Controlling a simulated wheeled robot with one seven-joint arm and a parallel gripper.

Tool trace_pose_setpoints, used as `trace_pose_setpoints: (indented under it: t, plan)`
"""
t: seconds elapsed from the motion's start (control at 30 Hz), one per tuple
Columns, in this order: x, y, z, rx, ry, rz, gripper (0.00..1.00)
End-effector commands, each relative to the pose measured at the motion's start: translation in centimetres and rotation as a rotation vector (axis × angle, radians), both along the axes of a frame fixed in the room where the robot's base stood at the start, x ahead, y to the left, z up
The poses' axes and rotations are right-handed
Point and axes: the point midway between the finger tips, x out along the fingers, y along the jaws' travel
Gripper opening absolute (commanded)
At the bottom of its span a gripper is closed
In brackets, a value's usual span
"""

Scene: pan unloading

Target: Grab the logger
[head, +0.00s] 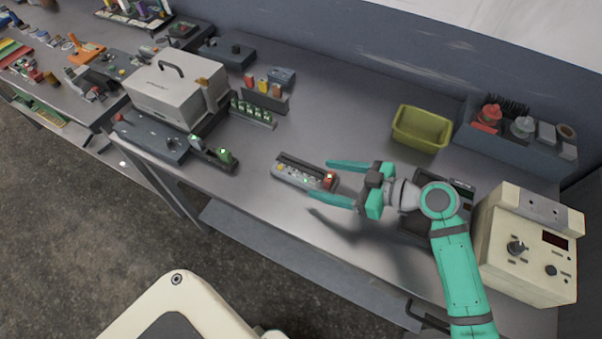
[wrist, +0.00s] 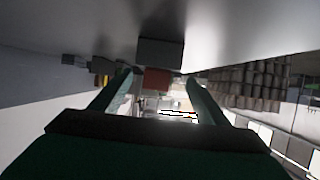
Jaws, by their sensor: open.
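A long grey device with a row of small parts on top and a red end block (head: 290,173) lies on the metal bench; it looks like the logger, though no label is readable. My gripper (head: 319,178) is open, its two teal fingers pointing left, one on each side of the device's red right end. I cannot tell whether the fingers touch it. In the wrist view my gripper (wrist: 158,82) has its fingers spread, with a red block (wrist: 157,80) between them. The rest of the device is hard to make out there.
A yellow-green bin (head: 421,129) stands behind my gripper. A cream control box (head: 528,245) is at the right. A grey case with a handle (head: 172,90) and a green-lit module (head: 213,153) are at the left. The bench around the device is mostly clear.

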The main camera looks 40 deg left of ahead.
Motion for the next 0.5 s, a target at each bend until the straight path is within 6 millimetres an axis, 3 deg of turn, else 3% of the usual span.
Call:
trace_pose_setpoints:
  t: [0.5]
  plan:
    - [-0.7, 4.8, -2.1, 0.0, -0.002, -0.002, 0.69]
